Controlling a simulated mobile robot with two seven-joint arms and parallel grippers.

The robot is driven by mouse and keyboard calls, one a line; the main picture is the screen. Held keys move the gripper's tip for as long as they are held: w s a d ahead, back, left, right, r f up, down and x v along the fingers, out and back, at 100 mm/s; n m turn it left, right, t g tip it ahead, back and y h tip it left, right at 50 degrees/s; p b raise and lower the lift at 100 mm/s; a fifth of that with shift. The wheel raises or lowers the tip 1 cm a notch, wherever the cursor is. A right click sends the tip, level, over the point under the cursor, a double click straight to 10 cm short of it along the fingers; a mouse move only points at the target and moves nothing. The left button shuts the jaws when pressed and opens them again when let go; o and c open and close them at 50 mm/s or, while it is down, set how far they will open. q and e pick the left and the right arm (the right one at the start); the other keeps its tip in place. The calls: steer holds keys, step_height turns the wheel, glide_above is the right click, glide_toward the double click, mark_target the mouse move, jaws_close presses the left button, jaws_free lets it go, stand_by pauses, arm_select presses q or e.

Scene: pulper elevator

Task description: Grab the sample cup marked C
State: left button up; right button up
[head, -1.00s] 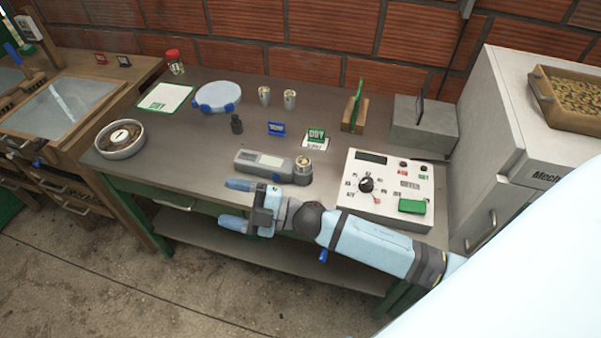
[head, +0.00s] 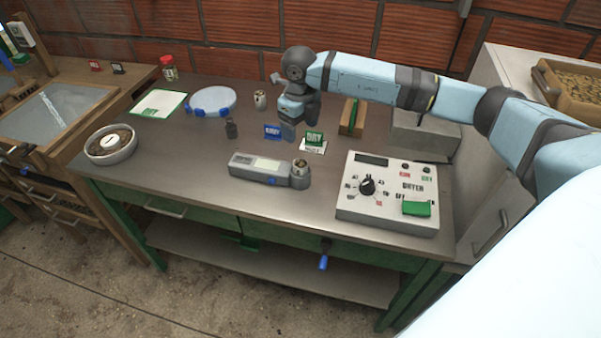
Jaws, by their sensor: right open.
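A second metal cup, seen beside this one earlier, is now hidden behind my gripper and wrist. The letters on the cups are too small to read, so I cannot tell which is marked C. Nothing shows held in the fingers. My left gripper is out of view.
A control box (head: 388,191) stands front right.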

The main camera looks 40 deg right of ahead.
glide_above(301, 163)
step_height(301, 163, down, 8)
steer(key=shift+w+a+r+p, duration=0.1)
steer(key=shift+a+r+p, duration=0.05)
steer(key=shift+p, duration=0.25)
step_height(301, 163, down, 5)
steer(key=shift+f+p, duration=0.1)
steer(key=shift+p, duration=0.5)
steer(key=c, duration=1)
